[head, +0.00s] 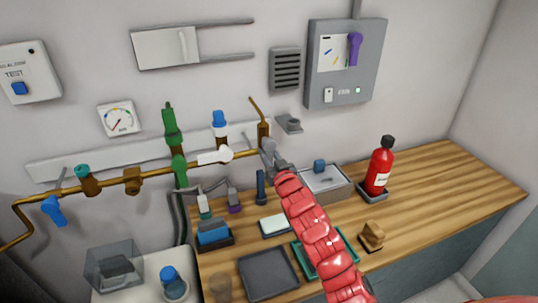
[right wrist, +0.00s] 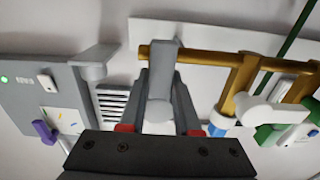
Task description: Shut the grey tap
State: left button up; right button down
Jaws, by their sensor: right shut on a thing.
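The grey tap (head: 267,147) sits at the right end of the brass pipe (head: 105,185) on the wall. In the right wrist view the grey tap (right wrist: 163,58) is fixed on the pipe's end, and its pale grey handle points towards me. My right gripper (head: 274,162) reaches up to it on the red arm. In the right wrist view my right gripper (right wrist: 161,92) has one grey finger on each side of the handle and is shut on it. The fingers partly hide the handle, so its exact angle is hard to tell. My left gripper is not in view.
Beside the grey tap are a white tap (head: 214,156), a green valve (head: 180,170) and a brass upright (head: 263,132). A blue tap (head: 54,210) hangs farther left. Below, the wooden counter (head: 445,185) holds trays and a red extinguisher (head: 379,170); its right end is clear.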

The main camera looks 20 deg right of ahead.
jog(key=shift+a+f+m+b, duration=0.1)
jog(key=shift+a+m+b, duration=0.05)
jog(key=shift+m+b, duration=0.5)
jog(key=m+b, duration=0.1)
jog(key=a+m+b, duration=0.1)
jog(key=m, duration=0.1)
jog(key=shift+r+m, duration=0.2)
jog(key=shift+m, duration=0.05)
jog(key=shift+s+a+r+m+p, duration=0.1)
jog(key=shift+a+r+m+p, duration=0.35)
jog(key=shift+m, duration=1.7)
jog(key=shift+w+a+r+m+p, duration=0.15)
jog(key=shift+r+m+p, duration=0.45)
jog(key=shift+m, duration=1.5)
jog(key=shift+s+a+r+m+p, duration=0.15)
jog(key=shift+a+r+m+p, duration=0.35)
jog(key=shift+m, duration=1.65)
jog(key=shift+d, duration=0.15)
jog(key=c, duration=0.6)
grip_release()
